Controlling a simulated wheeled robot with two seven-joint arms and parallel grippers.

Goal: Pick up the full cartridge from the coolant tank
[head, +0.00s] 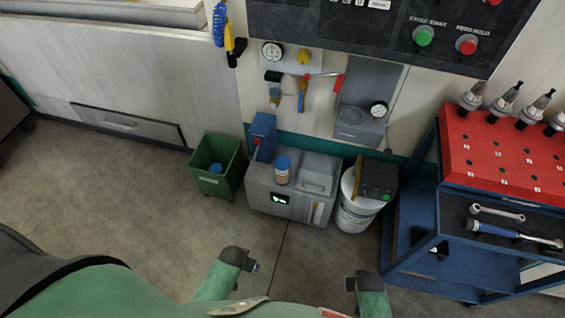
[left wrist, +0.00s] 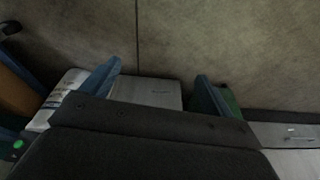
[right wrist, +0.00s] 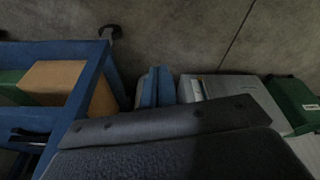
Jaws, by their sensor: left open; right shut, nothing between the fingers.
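My right gripper (head: 351,284) is shut and empty, farther right. The tank also shows in the left wrist view (left wrist: 158,92) and the right wrist view (right wrist: 230,86); the cartridge is not discernible there.
A green bin (head: 229,182) left of the tank holds a blue-capped item (head: 216,168). A white bucket (head: 352,214) with a dark box (head: 378,177) on top stands right of the tank. A blue tool cart (head: 415,245) is at the right. The floor in front is clear.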

